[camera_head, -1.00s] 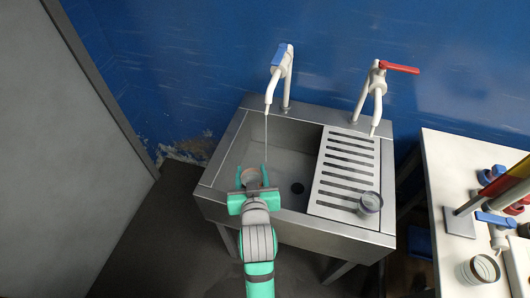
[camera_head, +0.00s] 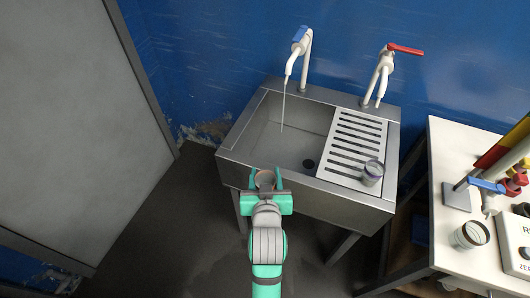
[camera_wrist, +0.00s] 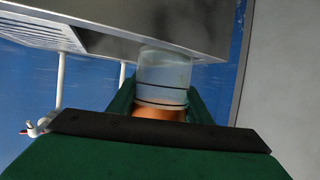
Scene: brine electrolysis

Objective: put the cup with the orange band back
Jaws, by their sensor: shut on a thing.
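The cup with the orange band (camera_wrist: 162,72) is between my gripper's fingers in the wrist view. It is clear, with dark lines around it and an orange part at the gripper end. In the head view the cup (camera_head: 264,178) shows as a small round rim, partly hidden by the fingers. My gripper (camera_head: 265,176) is shut on it, at the front edge of the sink (camera_head: 330,198). Whether the cup touches the sink edge cannot be told.
Water runs from the blue-handled tap (camera_head: 298,45) into the basin. A second cup (camera_head: 372,174) stands on the slotted drainboard (camera_head: 352,150). A white table (camera_head: 452,150) at right bears another cup (camera_head: 470,236), a stand and a labelled box. Floor at left is clear.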

